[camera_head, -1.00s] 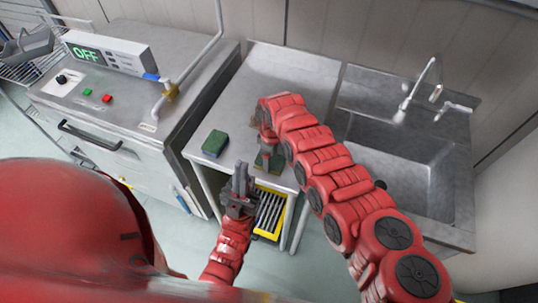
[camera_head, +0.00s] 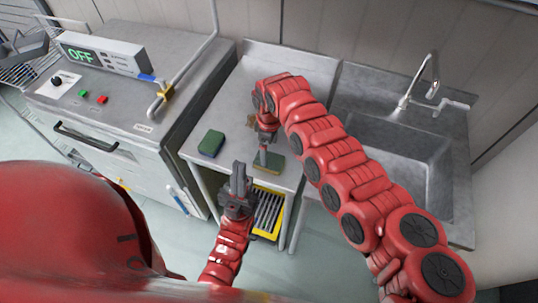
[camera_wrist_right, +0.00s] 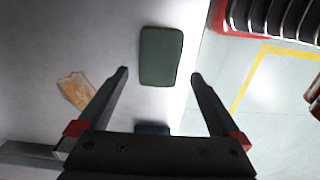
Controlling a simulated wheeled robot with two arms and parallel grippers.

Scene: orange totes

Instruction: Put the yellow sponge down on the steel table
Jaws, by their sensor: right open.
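The yellow sponge (camera_head: 268,163), with a green top and a yellowish side, lies flat on the steel table (camera_head: 290,72) near its front edge. My right gripper (camera_head: 263,157) is over it. In the right wrist view the gripper (camera_wrist_right: 160,74) is open, with the green top of the sponge (camera_wrist_right: 161,50) between and beyond its fingertips. A gap shows on both sides of the sponge. A second sponge (camera_head: 211,142), green with a blue side, lies to the left. My left gripper (camera_head: 239,180) is in front of the table, pointing up; its finger gap is unclear.
A small tan piece (camera_wrist_right: 76,90) lies on the table behind the sponges. A sink (camera_head: 400,165) with a tap is at the right. A machine (camera_head: 115,110) with an OFF display stands at the left. A yellow-framed rack (camera_head: 267,212) is below the table front.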

